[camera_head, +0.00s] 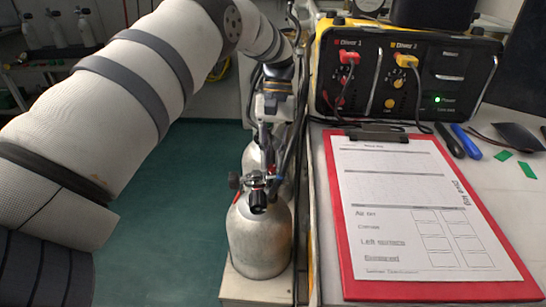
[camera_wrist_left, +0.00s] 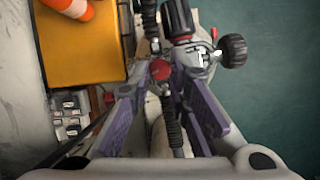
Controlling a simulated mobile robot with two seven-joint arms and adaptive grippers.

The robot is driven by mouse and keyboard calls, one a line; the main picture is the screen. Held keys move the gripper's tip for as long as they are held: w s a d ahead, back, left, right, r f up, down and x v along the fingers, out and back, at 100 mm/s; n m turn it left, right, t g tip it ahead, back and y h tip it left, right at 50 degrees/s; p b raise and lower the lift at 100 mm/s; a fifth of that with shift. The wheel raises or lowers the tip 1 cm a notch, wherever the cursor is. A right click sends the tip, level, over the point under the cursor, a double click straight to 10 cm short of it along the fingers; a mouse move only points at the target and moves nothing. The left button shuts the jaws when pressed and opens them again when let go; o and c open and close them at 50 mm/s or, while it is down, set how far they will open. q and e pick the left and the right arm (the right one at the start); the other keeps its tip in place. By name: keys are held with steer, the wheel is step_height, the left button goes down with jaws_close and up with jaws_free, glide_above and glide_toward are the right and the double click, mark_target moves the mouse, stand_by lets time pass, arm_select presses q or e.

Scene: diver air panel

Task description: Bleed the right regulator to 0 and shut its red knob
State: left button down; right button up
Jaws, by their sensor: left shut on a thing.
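My left gripper (camera_wrist_left: 160,78) has its two purple-padded fingers on either side of a small red knob (camera_wrist_left: 160,70) in the left wrist view and is shut on it. In the head view the gripper (camera_head: 264,135) is over the rear silver cylinder (camera_head: 250,158), pointing down; its fingertips and the knob are hard to make out there. Metal valve parts with a black hand wheel (camera_wrist_left: 232,50) are just beyond the right finger. No gauge reading can be read. My right gripper is out of view.
A front silver cylinder (camera_head: 258,240) with its own valve stands nearer. Black hoses run close beside the gripper. On the right are a red clipboard (camera_head: 345,255) and the diver air panel (camera_head: 410,75). An orange-and-white cone (camera_wrist_left: 72,8) shows in the left wrist view.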

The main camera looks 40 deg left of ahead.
arm_select(q)
steer(key=shift+d+m+y, duration=0.1)
steer(key=shift+m+y, duration=0.4)
steer(key=shift+m, duration=0.7)
steer(key=c, duration=1.5)
jaws_free()
steer(key=shift+v, duration=3.75)
steer(key=shift+w+f+g, duration=0.1)
steer(key=shift+w+g, duration=0.05)
steer(key=shift+g, duration=0.15)
